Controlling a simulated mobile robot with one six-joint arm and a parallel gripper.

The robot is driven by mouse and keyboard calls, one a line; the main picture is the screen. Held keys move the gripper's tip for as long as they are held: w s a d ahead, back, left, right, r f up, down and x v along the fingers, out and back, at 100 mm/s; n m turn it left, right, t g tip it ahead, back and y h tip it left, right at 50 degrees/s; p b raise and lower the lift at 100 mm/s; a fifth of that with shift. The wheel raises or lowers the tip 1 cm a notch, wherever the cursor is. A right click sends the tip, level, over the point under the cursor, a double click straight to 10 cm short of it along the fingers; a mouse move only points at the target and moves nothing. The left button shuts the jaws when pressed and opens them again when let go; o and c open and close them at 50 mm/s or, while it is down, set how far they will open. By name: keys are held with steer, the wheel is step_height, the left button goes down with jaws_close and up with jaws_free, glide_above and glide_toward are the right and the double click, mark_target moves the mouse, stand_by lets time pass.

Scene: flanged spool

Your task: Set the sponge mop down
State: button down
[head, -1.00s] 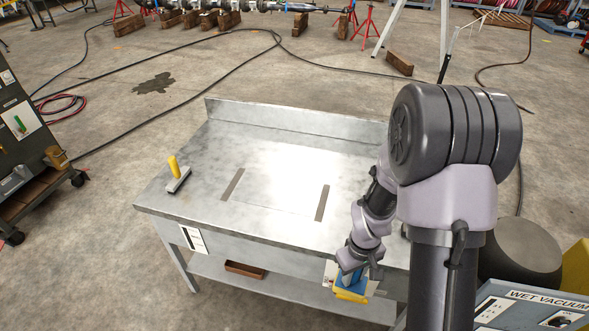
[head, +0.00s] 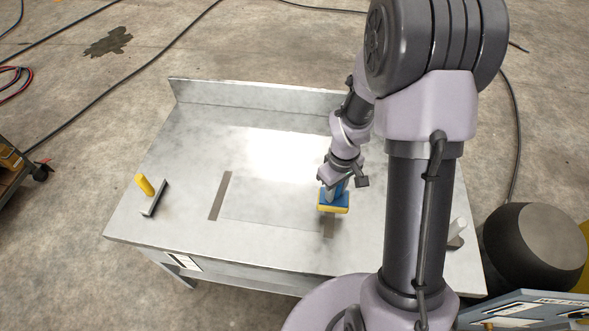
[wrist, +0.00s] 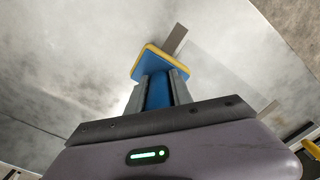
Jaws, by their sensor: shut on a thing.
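The sponge mop (head: 333,207) has a blue body and a yellow sponge. It is at the right-hand dark strip (head: 329,229) on the metal table (head: 270,262) in the head view, sponge end down. I cannot tell whether the sponge touches the table. My gripper (head: 338,187) is shut on the blue handle. In the wrist view the two fingers (wrist: 158,90) flank the handle, and the blue head with its yellow edge (wrist: 160,62) lies beyond them, over the end of a strip.
A squeegee with a yellow handle (head: 145,185) rests at the table's left. A second dark strip (head: 220,196) lies left of centre, with bare tabletop between the strips. A pale object (head: 458,229) stands at the right, partly hidden by my arm. A raised lip (head: 260,98) closes the back.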

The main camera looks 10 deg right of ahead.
steer(key=w+a+f+b, duration=0.1)
steer(key=w+a, duration=0.1)
steer(key=a, duration=0.1)
steer(key=w+a+f+b, duration=0.1)
steer(key=w+a+f, duration=0.1)
steer(key=w+a, duration=0.1)
steer(key=w+a+f+b, duration=0.1)
steer(key=w+a+f, duration=0.1)
steer(key=w+a, duration=0.1)
steer(key=shift+w+b, duration=0.25)
steer(key=shift+b, duration=0.05)
steer(key=shift+r, duration=0.15)
steer(key=c, duration=1.1)
jaws_free()
